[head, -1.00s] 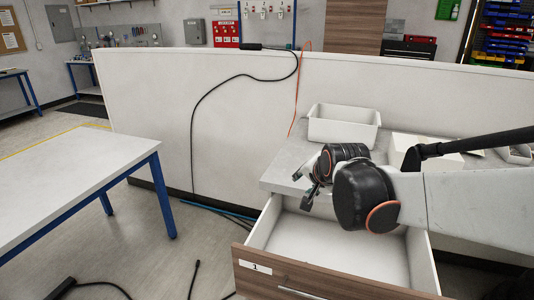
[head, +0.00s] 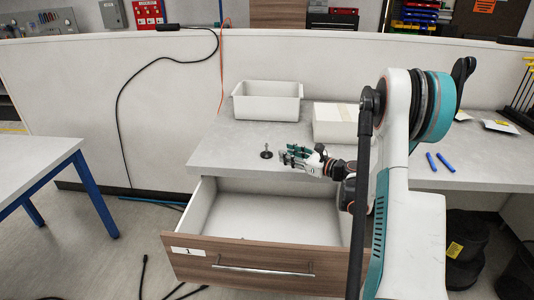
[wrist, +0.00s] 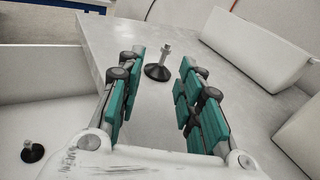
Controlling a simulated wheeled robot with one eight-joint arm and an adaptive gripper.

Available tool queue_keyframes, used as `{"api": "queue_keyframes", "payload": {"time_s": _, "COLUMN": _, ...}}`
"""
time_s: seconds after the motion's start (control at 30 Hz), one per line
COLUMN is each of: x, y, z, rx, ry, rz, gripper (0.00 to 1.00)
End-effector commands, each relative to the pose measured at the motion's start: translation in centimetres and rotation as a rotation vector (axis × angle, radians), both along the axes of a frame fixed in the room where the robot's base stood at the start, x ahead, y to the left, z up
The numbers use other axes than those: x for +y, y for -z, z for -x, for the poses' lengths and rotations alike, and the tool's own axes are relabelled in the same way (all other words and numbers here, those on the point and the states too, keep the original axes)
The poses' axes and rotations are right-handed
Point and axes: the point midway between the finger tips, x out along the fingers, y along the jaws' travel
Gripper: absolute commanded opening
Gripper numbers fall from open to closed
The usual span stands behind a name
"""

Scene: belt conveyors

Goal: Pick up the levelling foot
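A levelling foot (head: 266,153) with a round dark base and an upright metal stem stands on the grey countertop near its front edge. It also shows in the wrist view (wrist: 158,69), ahead of and between the fingertips. My gripper (head: 292,156) is open and empty, low over the counter just right of the foot, pointing left at it. Its teal finger pads show in the wrist view (wrist: 157,80). A second, similar foot (wrist: 32,151) stands inside the open drawer in the wrist view; I cannot make it out in the head view.
The open drawer (head: 240,258), labelled 1, juts out below the counter. A white open bin (head: 267,108) stands behind the foot, and a lighter box (head: 335,132) is to its right. Two blue pens (head: 438,162) lie farther right. The counter left of the foot is clear.

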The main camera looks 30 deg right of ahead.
Motion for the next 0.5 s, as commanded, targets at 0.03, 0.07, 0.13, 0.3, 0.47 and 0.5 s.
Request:
{"api": "queue_keyframes", "payload": {"time_s": 0.03, "x": -1.1, "y": 0.2, "z": 0.4, "rx": -0.016, "ry": 0.010, "rz": -0.041, "gripper": 0.34}}
{"api": "queue_keyframes", "payload": {"time_s": 0.07, "x": -1.4, "y": 0.3, "z": 0.5, "rx": -0.024, "ry": 0.012, "rz": -0.062, "gripper": 0.34}}
{"api": "queue_keyframes", "payload": {"time_s": 0.13, "x": -2.1, "y": 0.3, "z": 0.8, "rx": -0.038, "ry": 0.017, "rz": -0.097, "gripper": 0.34}}
{"api": "queue_keyframes", "payload": {"time_s": 0.3, "x": -1.9, "y": 0.4, "z": -0.2, "rx": -0.048, "ry": 0.017, "rz": -0.122, "gripper": 0.34}}
{"api": "queue_keyframes", "payload": {"time_s": 0.47, "x": -0.6, "y": 0.4, "z": -3.0, "rx": -0.046, "ry": 0.015, "rz": -0.119, "gripper": 0.34}}
{"api": "queue_keyframes", "payload": {"time_s": 0.5, "x": -0.3, "y": 0.5, "z": -3.7, "rx": -0.046, "ry": 0.015, "rz": -0.119, "gripper": 0.34}}
